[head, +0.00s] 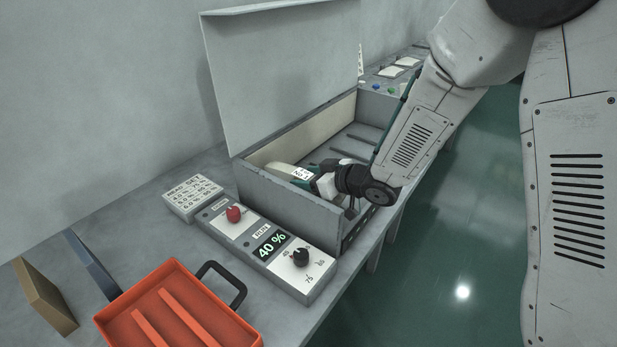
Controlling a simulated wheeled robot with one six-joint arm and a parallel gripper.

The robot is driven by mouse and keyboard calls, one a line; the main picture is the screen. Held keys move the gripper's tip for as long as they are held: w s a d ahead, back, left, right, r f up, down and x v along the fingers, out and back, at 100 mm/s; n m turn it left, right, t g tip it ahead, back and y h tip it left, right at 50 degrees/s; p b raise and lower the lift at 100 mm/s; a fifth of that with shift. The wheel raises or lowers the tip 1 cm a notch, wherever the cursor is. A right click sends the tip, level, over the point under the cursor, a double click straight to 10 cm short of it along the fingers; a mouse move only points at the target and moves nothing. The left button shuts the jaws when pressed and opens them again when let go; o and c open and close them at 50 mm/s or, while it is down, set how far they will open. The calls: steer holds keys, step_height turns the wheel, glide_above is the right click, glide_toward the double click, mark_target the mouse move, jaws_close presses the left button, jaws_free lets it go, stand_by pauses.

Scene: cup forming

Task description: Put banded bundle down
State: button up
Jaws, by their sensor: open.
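The banded bundle (284,171) is a pale, rounded piece with a white printed label at its right end. It lies low inside the left part of a grey open-lidded box (290,202). My gripper (303,178) reaches into the box from the right, with its teal-edged fingers at the labelled end of the bundle. The jaws are open. The box's front wall and my gripper hide the bundle's underside, so I cannot tell whether it fully rests on the box floor.
A control panel (268,243) with a red knob, a black knob and a "40 %" display stands before the box. A printed sign (186,198) is to its left. An orange tray (190,318) with ribs and a black handle is at front. The box's right part has bare dark rails.

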steer(key=v, duration=1.2)
steer(key=s+d+r+m+h, duration=0.2)
steer(key=d+r+m+h, duration=0.15)
steer(key=d+h, duration=0.35)
steer(key=s+d+r+m+h, duration=0.25)
steer(key=d+r+h, duration=0.2)
steer(key=d, duration=0.55)
steer(key=s+r+m+g, duration=0.2)
steer(key=s+g, duration=0.1)
steer(key=s, duration=0.9)
steer(key=s+r+m+g, duration=0.2)
steer(key=s+g, duration=0.2)
steer(key=s, duration=0.7)
steer(key=shift+s+a+r+y, duration=0.15)
steer(key=shift+s+a+y, duration=0.1)
steer(key=shift+s+y, duration=0.2)
steer(key=shift+w, duration=0.1)
